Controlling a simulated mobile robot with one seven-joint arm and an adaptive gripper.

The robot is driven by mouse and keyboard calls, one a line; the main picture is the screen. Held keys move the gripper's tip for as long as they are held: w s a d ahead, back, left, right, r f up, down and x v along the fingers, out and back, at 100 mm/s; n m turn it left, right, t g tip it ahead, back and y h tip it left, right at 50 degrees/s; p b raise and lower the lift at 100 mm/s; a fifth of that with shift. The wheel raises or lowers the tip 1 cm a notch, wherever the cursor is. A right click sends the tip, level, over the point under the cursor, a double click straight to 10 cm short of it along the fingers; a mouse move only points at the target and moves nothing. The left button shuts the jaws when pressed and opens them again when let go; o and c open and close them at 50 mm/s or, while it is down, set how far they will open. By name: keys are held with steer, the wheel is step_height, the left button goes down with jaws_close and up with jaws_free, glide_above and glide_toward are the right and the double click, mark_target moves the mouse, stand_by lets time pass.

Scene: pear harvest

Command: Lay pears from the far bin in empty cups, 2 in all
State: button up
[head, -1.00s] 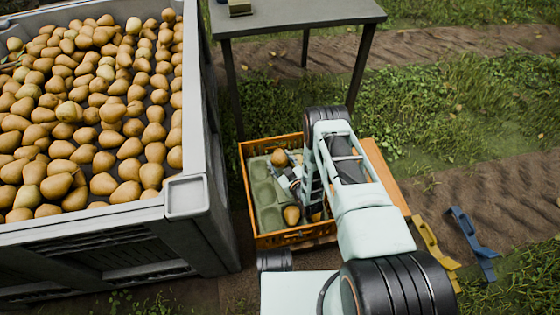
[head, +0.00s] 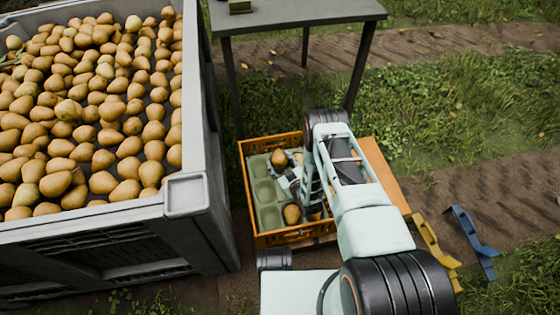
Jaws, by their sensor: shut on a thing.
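The large grey bin (head: 188,194) at the left is full of brown-yellow pears (head: 90,110). An orange crate (head: 275,238) on the ground right of it holds a grey-green cup tray (head: 268,194). One pear (head: 279,158) lies at the tray's far end and another pear (head: 291,213) toward the near end. Several cups along the tray's left side are empty. My gripper (head: 296,182) is down at the crate, over the tray and between these two pears. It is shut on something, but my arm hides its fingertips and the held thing.
A grey table (head: 300,14) with a small olive box (head: 239,6) stands behind the crate. A yellow bracket (head: 436,243) and a blue bracket (head: 472,243) lie to the right. The bin's tall wall stands close left of the crate.

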steer(key=o, duration=1.4)
